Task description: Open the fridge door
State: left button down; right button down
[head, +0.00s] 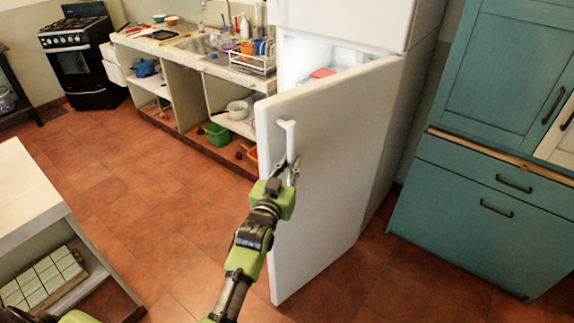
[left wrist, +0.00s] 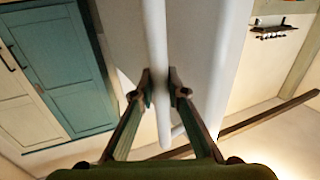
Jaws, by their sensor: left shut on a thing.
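The white fridge door (head: 325,165) stands ajar, swung out from the fridge body (head: 405,125). Behind its top edge I see part of the inside with a red item (head: 322,73). The door's white vertical handle (head: 291,138) is near its left edge. My left gripper (head: 289,170) is at the lower part of the handle. In the left wrist view the two fingers (left wrist: 161,92) are on either side of the handle bar (left wrist: 157,45), shut on it. The handle's lower end shows past the fingers. My right gripper is not in view.
A teal cabinet (head: 480,190) stands to the right of the fridge. A sink counter (head: 190,55) with open shelves is behind the door to the left. A pale counter (head: 25,190) is at the near left. Tiled floor (head: 150,200) between them is clear.

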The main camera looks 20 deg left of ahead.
pick_arm(q)
jog(key=shift+w+r, duration=0.1)
jog(key=shift+r, duration=0.15)
jog(key=c, duration=2)
grip_release()
jog(key=shift+w+d+f, duration=0.1)
jog(key=shift+d+f, duration=0.05)
jog(key=shift+s+f, duration=0.1)
jog(key=shift+s, duration=0.25)
jog(key=s, duration=1.1)
jog(key=shift+s+d, duration=0.2)
jog(key=shift+d, duration=0.05)
